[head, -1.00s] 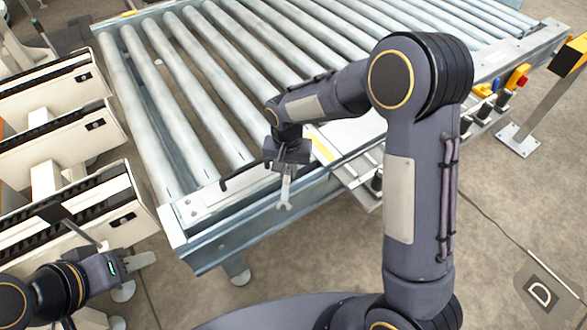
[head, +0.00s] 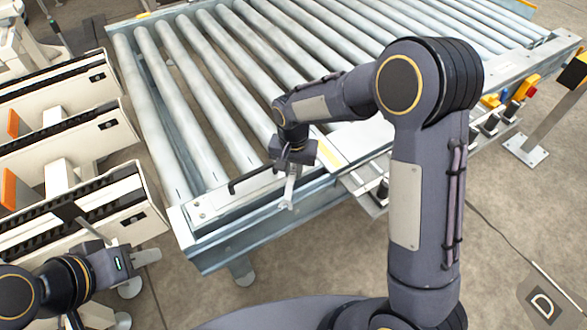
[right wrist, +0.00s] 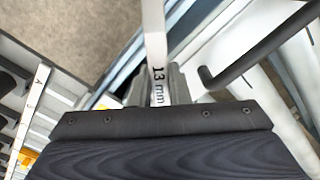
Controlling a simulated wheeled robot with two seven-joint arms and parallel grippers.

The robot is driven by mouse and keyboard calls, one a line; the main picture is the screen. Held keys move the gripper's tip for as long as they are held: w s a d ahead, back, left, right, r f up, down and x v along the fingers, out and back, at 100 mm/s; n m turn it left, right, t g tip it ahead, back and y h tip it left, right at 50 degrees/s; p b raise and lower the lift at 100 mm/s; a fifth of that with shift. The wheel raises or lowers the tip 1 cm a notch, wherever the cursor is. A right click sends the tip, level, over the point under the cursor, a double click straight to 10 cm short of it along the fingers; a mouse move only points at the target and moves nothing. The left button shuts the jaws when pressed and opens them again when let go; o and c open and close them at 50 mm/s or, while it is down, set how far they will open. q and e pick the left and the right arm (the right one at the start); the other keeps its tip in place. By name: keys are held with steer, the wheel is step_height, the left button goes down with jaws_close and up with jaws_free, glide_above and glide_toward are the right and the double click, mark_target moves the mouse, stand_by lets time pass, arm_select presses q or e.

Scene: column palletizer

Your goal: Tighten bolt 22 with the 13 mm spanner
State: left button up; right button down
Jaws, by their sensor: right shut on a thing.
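My right gripper (head: 291,168) is shut on the 13 mm spanner (head: 288,192), over the near edge of the roller conveyor (head: 218,234). The spanner's open jaw points down toward the front in the head view. In the right wrist view the spanner's shank (right wrist: 155,40) runs up between the fingers, with "13 mm" printed on it. Its jaw is outside that view. Small bolt heads (head: 202,215) show on the conveyor's near corner; I cannot read any number or tell which is bolt 22. My left gripper (head: 148,257) is at the lower left, apart from the conveyor; its jaw opening is unclear.
A black bent rod (head: 250,181) sticks out left beside the right gripper. Cream slotted units (head: 120,225) stand left of the conveyor. A yellow-and-red control (head: 525,88) sits at the conveyor's right side. Bare floor (head: 320,255) lies in front of the conveyor.

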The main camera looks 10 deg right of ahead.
steer(key=shift+r, duration=0.5)
steer(key=shift+r+p, duration=0.1)
steer(key=shift+p, duration=0.25)
step_height(320, 180, up, 5)
steer(key=p, duration=0.4)
